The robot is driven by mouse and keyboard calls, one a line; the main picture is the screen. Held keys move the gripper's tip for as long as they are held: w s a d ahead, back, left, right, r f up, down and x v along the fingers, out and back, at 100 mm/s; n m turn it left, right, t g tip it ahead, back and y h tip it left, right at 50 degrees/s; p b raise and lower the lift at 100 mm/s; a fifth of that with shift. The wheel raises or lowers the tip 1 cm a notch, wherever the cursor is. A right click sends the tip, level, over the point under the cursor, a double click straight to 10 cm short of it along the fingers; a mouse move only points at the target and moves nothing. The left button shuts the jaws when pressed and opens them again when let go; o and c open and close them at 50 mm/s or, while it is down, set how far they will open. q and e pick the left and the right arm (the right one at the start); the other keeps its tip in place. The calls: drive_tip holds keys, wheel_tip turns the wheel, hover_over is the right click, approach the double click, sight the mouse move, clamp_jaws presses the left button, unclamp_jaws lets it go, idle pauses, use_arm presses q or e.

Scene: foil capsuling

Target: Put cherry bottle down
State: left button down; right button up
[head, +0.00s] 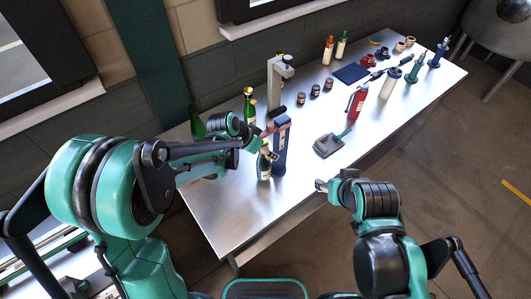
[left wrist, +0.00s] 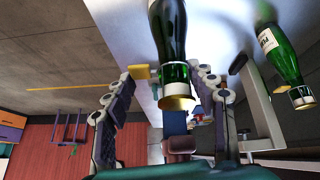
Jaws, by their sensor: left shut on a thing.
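The cherry bottle (head: 264,165) is dark green with a pale label; I cannot read a cherry mark on it. It stands upright at the left part of the metal table (head: 220,210), beside a blue post (head: 280,150). My left gripper (head: 262,150) is shut on its upper part. In the left wrist view the bottle (left wrist: 170,35) shows its gold-ended neck between my left fingers (left wrist: 165,95). I cannot tell whether its base touches the table. My right gripper (head: 321,186) is empty by the table's front edge; its jaw opening is unclear.
A gold-topped green bottle (head: 249,108) and another green bottle (head: 197,124) stand behind my left arm. A grey stand (head: 275,85) rises near the post. The front left tabletop is clear.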

use_arm(q)
drive_tip(key=shift+f, duration=0.95)
drive_tip(key=shift+f+b, duration=0.2)
drive_tip(key=shift+b, duration=0.2)
drive_tip(key=c, duration=0.5)
unclamp_jaws()
drive_tip(key=shift+r, duration=0.1)
drive_tip(key=shift+c, duration=0.2)
